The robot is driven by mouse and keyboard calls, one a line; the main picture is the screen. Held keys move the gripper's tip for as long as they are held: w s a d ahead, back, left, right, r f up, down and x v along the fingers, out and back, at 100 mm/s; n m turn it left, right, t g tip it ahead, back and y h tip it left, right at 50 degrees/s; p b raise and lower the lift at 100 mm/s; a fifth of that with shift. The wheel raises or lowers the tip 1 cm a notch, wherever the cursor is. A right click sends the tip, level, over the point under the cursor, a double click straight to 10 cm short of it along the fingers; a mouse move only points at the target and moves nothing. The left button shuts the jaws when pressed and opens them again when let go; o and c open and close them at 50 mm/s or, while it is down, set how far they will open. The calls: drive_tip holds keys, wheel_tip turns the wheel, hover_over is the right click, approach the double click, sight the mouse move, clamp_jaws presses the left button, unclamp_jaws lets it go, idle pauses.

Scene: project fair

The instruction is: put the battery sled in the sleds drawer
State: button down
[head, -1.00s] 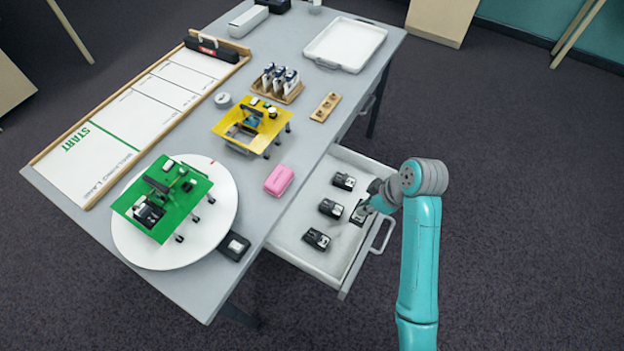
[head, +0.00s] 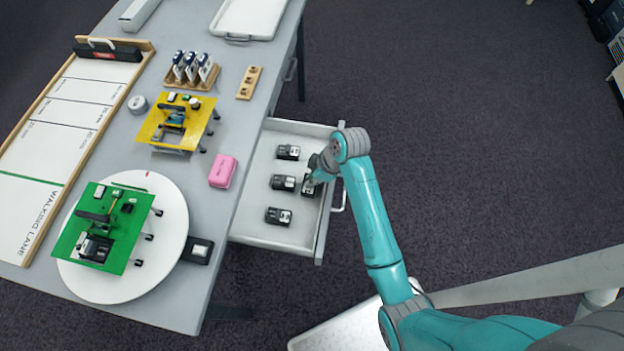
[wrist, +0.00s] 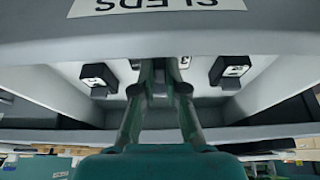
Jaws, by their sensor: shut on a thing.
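The open sleds drawer (head: 265,237) sticks out from the table's right side, with its SLEDS label (wrist: 155,5) upside down in the wrist view. Three black battery sleds lie in it: one at the back (head: 288,152), one in the middle (head: 283,183) and one at the front (head: 278,216). My gripper (head: 314,180) is inside the drawer near its front panel, shut on another battery sled (head: 309,189) low over the drawer floor. I cannot tell if this sled touches the floor. In the wrist view my gripper (wrist: 160,75) points into the drawer and mostly hides the held sled.
On the table (head: 185,290) stand a green walker (head: 105,225) on a white turntable (head: 80,285), a yellow walker (head: 172,122), a pink box (head: 223,171) and a black block (head: 197,250). A white tray (head: 250,15) is at the back. Right of the drawer is open floor.

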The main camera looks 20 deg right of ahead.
drive_tip(key=shift+f, duration=0.65)
drive_tip(key=c, duration=1.2)
unclamp_jaws()
drive_tip(key=shift+f, duration=0.1)
drive_tip(key=v, duration=1.2)
drive_tip(key=shift+r, duration=0.2)
drive_tip(key=shift+a, duration=0.1)
